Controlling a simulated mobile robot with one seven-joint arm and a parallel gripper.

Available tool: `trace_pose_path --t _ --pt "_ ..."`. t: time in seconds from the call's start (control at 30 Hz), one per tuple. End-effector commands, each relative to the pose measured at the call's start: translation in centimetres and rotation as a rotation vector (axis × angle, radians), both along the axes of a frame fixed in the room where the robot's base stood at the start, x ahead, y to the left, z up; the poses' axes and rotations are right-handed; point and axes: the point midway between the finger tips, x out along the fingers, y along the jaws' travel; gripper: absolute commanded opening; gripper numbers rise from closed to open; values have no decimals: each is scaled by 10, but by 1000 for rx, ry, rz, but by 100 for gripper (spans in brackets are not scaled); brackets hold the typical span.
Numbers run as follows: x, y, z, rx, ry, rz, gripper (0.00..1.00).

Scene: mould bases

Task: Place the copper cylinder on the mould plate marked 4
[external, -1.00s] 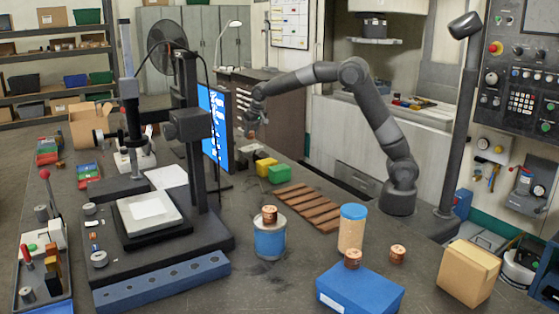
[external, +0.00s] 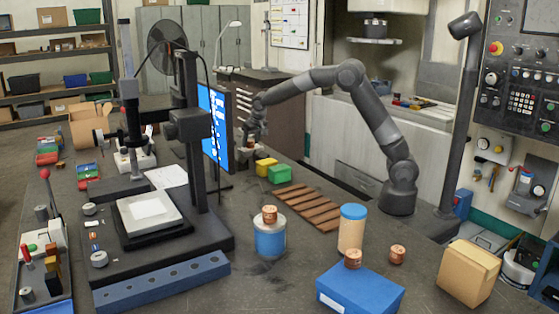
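Three copper cylinders are in view. One (external: 269,214) stands on a blue tin with a pale lid, one (external: 353,258) stands on a blue box, and one (external: 397,254) stands on the bench top. I cannot read a mark 4 on any plate, so I cannot tell which thing is the mould plate. My gripper (external: 247,148) is at the back of the bench, just right of the blue screen and far from all three cylinders. It is small and dark, and I cannot tell whether it is open or holds anything.
Brown slats (external: 308,207) lie mid-bench, with a yellow block (external: 265,167) and a green block (external: 281,173) behind them. The blue tin (external: 270,241), orange jar (external: 352,232), blue box (external: 362,291) and cardboard box (external: 468,273) stand nearer. A black press stand (external: 192,150) rises left.

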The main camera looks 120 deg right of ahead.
Motion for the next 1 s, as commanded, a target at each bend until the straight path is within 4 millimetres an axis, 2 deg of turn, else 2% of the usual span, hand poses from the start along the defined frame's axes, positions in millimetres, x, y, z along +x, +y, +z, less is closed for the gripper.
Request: trace_pose_path --t 0.23,0.37,0.8,1.0 --pt "0 0 1 -1 0 0 57" --pt "0 3 10 -2 -1 0 57" --pt "-6 36 92 -3 -2 2 57" --pt "-9 44 111 -1 -1 0 57"
